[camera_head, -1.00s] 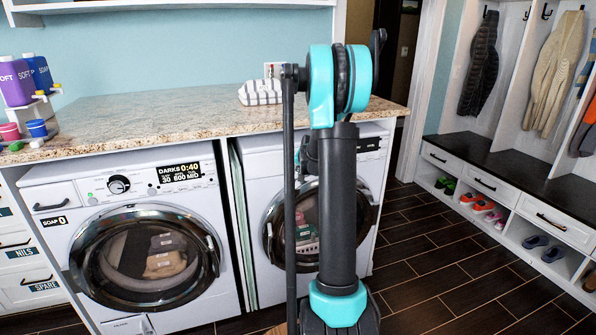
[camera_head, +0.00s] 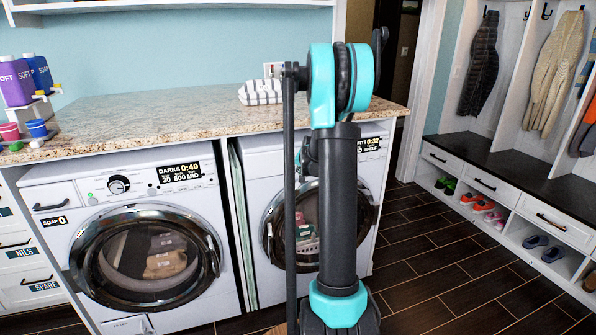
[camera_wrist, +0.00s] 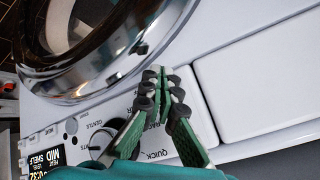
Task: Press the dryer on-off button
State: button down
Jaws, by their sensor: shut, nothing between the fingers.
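The dryer (camera_head: 262,158) is the white front-loader on the right under the counter. Its display (camera_head: 369,146) is lit and reads 0:32. In the wrist view the dryer's display (camera_wrist: 46,160) shows at the lower left, with small buttons (camera_wrist: 71,126) and a dial (camera_wrist: 104,139) beside it. Which control is the on-off button I cannot tell; part of the panel is hidden behind my fingers. My gripper (camera_wrist: 162,76) is shut and empty, with its fingertips over the panel near the door ring. In the head view my arm hides my gripper.
A washer (camera_head: 130,190) stands left of the dryer. The granite counter (camera_head: 160,110) runs above both, with a folded striped towel (camera_head: 260,92) near its right end. Soap bottles (camera_head: 15,82) stand at the left. The dark floor (camera_head: 440,250) at the right is clear.

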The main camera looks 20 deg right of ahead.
jog(key=shift+s, duration=0.1)
jog(key=s, duration=0.5)
jog(key=shift+s, duration=0.4)
